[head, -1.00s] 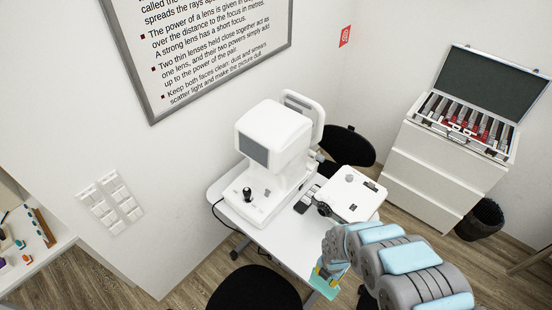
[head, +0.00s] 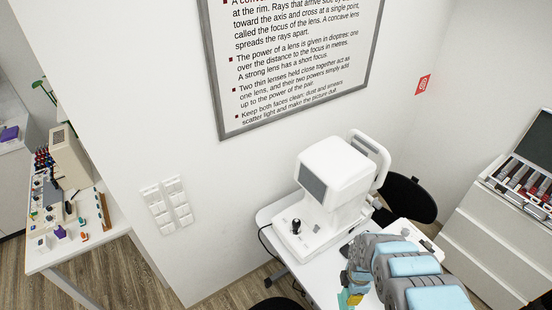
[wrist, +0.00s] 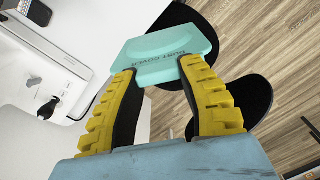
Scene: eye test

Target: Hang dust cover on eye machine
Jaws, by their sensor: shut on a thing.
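The dust cover (wrist: 165,52) is a light teal piece with its name printed on it. In the wrist view my gripper (wrist: 158,78) is shut on it, with a yellow finger on each side. In the head view my gripper (head: 350,290) and a bit of the teal cover (head: 345,300) show near the bottom edge, in front of the table. The eye machine (head: 335,172) is white with a grey screen and a black joystick. It stands on the white table, behind and left of my gripper. Part of it shows at the left of the wrist view (wrist: 50,45).
The white table (head: 268,214) also bears a flat white device (head: 428,240), partly behind my arm. A black chair (head: 408,200) stands behind the table. A drawer cabinet (head: 490,240) with an open lens case is at right. A cluttered bench (head: 75,258) stands at left.

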